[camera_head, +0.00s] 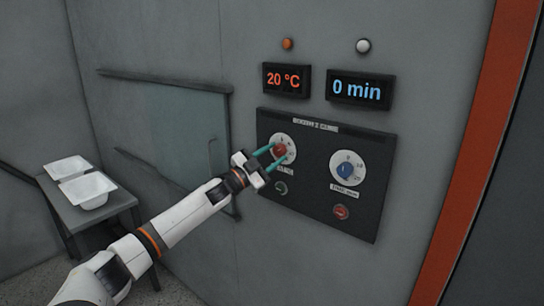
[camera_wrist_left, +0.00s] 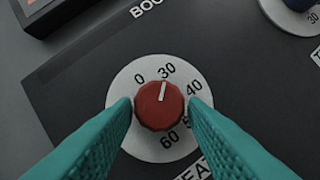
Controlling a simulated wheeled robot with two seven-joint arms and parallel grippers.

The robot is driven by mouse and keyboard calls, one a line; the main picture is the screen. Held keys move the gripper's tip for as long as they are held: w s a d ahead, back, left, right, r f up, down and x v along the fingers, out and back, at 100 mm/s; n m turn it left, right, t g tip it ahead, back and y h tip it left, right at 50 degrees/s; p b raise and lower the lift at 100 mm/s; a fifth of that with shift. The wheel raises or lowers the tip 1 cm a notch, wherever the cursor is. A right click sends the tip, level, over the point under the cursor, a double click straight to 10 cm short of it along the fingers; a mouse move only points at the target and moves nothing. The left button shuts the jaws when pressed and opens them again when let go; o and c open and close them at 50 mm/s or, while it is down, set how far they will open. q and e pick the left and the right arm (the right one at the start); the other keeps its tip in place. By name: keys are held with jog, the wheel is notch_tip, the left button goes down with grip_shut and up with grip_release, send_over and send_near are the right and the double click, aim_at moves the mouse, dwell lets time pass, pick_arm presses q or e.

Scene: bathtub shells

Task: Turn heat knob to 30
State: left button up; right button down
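The red heat knob (camera_head: 279,149) sits on a white dial at the left of the dark control panel. In the left wrist view the knob (camera_wrist_left: 158,108) has a white pointer mark turned up, close to the 30 on the dial (camera_wrist_left: 124,85). My left gripper (camera_head: 270,155) is at the knob, with one teal finger on each side of it. In the left wrist view the fingers (camera_wrist_left: 160,112) are apart, with the knob between their tips and narrow gaps showing. The temperature display (camera_head: 286,79) reads 20 °C. My right gripper is not in view.
A blue timer knob (camera_head: 346,170) is right of the heat knob, under a display (camera_head: 360,90) reading 0 min. A small green switch (camera_head: 281,188) and a red one (camera_head: 341,212) are below. White tubs (camera_head: 88,190) stand on a table (camera_head: 122,205) at left.

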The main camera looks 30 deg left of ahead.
pick_arm(q)
jog(key=shift+o, duration=1.2)
jog(key=b+v, duration=0.5)
jog(key=v, duration=0.7)
